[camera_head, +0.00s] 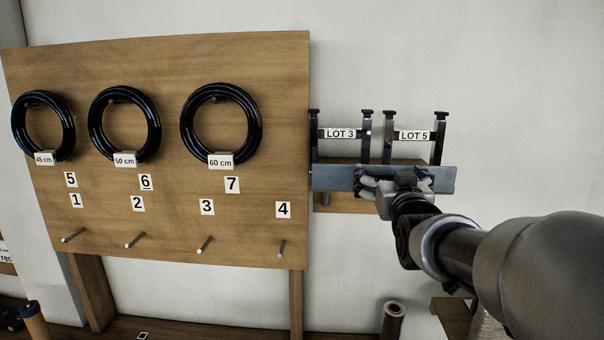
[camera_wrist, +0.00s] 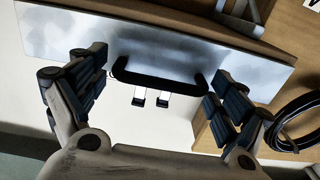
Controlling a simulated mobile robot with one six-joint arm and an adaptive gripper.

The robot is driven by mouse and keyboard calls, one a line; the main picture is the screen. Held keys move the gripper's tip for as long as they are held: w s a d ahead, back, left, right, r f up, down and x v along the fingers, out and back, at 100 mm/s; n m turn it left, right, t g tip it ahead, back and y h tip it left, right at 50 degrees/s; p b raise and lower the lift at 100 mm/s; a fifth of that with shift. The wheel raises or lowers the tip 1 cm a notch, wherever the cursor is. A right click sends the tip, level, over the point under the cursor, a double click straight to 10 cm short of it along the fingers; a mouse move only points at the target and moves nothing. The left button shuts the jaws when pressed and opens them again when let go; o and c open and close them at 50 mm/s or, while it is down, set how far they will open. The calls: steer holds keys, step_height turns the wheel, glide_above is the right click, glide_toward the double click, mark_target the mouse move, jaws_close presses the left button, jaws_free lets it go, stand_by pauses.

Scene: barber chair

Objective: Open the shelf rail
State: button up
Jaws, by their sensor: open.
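The shelf rail appears as a grey metal plate (camera_head: 335,177) across the front of the small wall shelf, right of the wooden board. In the wrist view the plate (camera_wrist: 60,30) spans the top, with a black bar handle (camera_wrist: 158,82) on it. My gripper (camera_head: 395,184) is at the plate's middle and hides part of it in the head view. In the wrist view my gripper (camera_wrist: 155,90) is open, with one finger on each side of the handle. The fingers do not appear closed on it. Contact cannot be told.
Dark posts with tags LOT 3 (camera_head: 340,134) and LOT 5 (camera_head: 414,136) stand behind the plate. The wooden board (camera_head: 170,70) at left carries black hose rings (camera_head: 222,122) and bare pegs (camera_head: 205,244). A brown tube (camera_head: 392,320) stands below.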

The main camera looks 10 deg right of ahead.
steer(key=shift+r, duration=0.1)
steer(key=c, duration=0.8)
steer(key=shift+b, duration=0.4)
steer(key=shift+c, duration=0.2)
